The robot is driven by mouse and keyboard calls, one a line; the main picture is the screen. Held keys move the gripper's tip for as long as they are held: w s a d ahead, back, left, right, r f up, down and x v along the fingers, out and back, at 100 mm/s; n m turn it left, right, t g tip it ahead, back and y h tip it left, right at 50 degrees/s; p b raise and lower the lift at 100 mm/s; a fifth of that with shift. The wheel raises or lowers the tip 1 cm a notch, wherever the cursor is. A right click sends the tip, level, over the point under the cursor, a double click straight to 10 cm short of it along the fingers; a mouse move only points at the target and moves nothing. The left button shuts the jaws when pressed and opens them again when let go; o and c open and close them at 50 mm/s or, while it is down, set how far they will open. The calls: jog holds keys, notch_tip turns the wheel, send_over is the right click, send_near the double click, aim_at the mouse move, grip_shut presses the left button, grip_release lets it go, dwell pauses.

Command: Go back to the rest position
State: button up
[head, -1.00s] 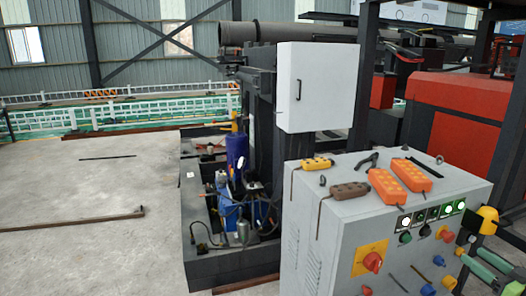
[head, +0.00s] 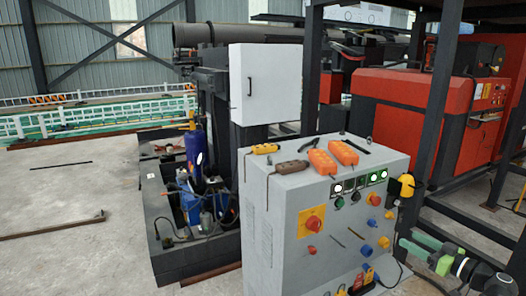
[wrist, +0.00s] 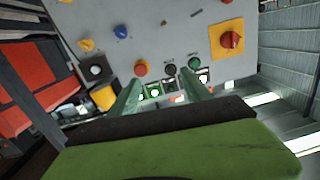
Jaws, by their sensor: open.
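My gripper (wrist: 163,92) shows in the wrist view, with two green fingers apart and nothing between them. It faces the grey control cabinet (wrist: 185,35), which appears upside down there. In the head view, my green gripper (head: 408,245) is at the lower right, beside the front panel of the control cabinet (head: 285,240). A gap to the panel's buttons is hard to judge. A red rotary switch on a yellow plate (head: 312,223) is on the panel, and it also shows in the wrist view (wrist: 231,40).
Two orange pendants (head: 323,162) and a brown pendant (head: 293,167) lie on the cabinet top. Dark steel posts (head: 437,95) and a red machine (head: 400,110) stand at right. A white box (head: 265,83) is behind. Open concrete floor (head: 60,215) lies at left.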

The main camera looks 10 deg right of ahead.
jog(key=w+a+f+g+y, duration=0.1)
jog(key=w+a+f+g, duration=0.3)
jog(key=a, duration=0.5)
jog(key=w+a+f+g, duration=0.1)
jog(key=a+f+g, duration=0.3)
jog(key=a, duration=0.5)
jog(key=w+a+f+g+y, duration=0.1)
jog(key=w+a+f+g, duration=0.15)
jog(key=a+f, duration=0.5)
jog(key=s+a+f+m+g+h, duration=0.1)
jog(key=s+a+f+g+h, duration=0.1)
jog(key=a, duration=0.7)
jog(key=s+a+f+m+g+h, duration=0.1)
jog(key=a+f+g+h, duration=0.3)
jog(key=a, duration=0.6)
jog(key=shift+s+m+h, duration=0.4)
jog(key=shift+s+h, duration=0.1)
jog(key=shift+s, duration=0.35)
jog(key=shift+f, duration=0.1)
